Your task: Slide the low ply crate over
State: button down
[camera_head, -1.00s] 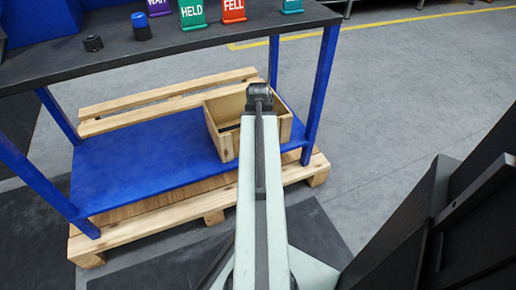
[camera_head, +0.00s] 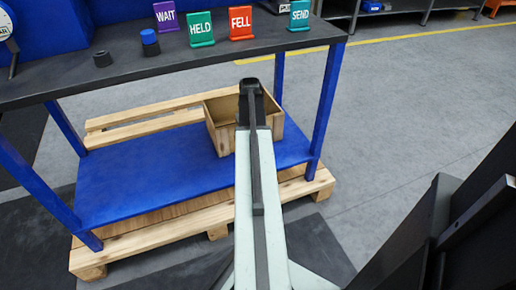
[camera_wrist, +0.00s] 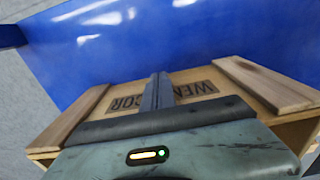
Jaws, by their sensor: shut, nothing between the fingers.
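The low ply crate (camera_head: 224,140) is an open, pale wooden box on the right part of the blue lower shelf (camera_head: 150,175) of a bench. My arm crosses in front of it and hides its middle. The wrist end of my arm, with my gripper (camera_head: 250,86), overlaps the crate in the head view. In the wrist view my gripper (camera_wrist: 158,88) is shut and empty, with its fingers in front of the crate's lettered wall (camera_wrist: 192,88). The crate's side walls (camera_wrist: 262,84) show to either side. I cannot tell whether the fingers touch the wood.
A slatted wooden pallet (camera_head: 150,240) lies under the shelf. Blue bench legs (camera_head: 326,105) stand at the corners, one right of the crate. The black benchtop (camera_head: 110,72) above carries several coloured signs. Blue shelf surface left of the crate is clear.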

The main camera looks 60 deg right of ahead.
jog(key=shift+w+d, duration=0.5)
jog(key=shift+w, duration=0.15)
jog(key=shift+s+a, duration=0.1)
jog(key=shift+a, duration=0.05)
jog(key=shift+s+a, duration=0.2)
jog(key=shift+s, duration=0.05)
jog(key=shift+s+a, duration=1)
jog(key=shift+s, duration=0.05)
notch_tip(320, 180, up, 10)
jog(key=p, duration=1)
jog(key=shift+s+d, duration=0.15)
jog(key=shift+s, duration=0.1)
